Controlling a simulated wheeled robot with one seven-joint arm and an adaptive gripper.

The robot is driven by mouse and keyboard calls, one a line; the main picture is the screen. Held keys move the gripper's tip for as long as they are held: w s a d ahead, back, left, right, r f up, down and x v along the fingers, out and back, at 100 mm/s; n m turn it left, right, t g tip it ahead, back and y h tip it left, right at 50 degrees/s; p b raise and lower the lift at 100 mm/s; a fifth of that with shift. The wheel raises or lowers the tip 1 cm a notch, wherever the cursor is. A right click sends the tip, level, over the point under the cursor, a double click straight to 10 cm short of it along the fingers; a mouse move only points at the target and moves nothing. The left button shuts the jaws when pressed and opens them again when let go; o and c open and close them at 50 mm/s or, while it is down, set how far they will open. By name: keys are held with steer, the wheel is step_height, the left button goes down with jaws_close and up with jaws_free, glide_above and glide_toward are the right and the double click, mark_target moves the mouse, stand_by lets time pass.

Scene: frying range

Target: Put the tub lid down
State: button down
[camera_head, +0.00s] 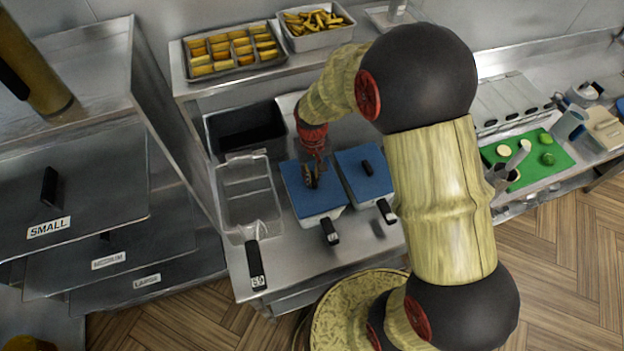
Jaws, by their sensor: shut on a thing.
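A blue tub lid (298,203) is at the middle of the counter, over a white tub (322,219) with a black front handle. My gripper (312,180) points down at the middle of this lid and is shut on its dark knob. The fingers partly hide the knob. I cannot tell whether the lid rests on the tub rim or hangs just above it. A second blue lid (368,182) with a black knob covers another tub just to the right.
A clear empty bin (247,190) and a dark bin (245,132) are at left. Above, a shelf holds a tray of golden pieces (232,52) and a tub of fries (316,22). A green board (530,158) lies at right. My arm hides the counter's middle right.

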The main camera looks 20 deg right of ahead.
steer(key=f, duration=0.1)
steer(key=w+f, duration=0.1)
steer(key=f, duration=0.1)
steer(key=shift+d+f, duration=0.15)
steer(key=shift+f, duration=0.2)
steer(key=shift+f, duration=0.2)
steer(key=c, duration=1.8)
jaws_free()
steer(key=shift+o, duration=0.2)
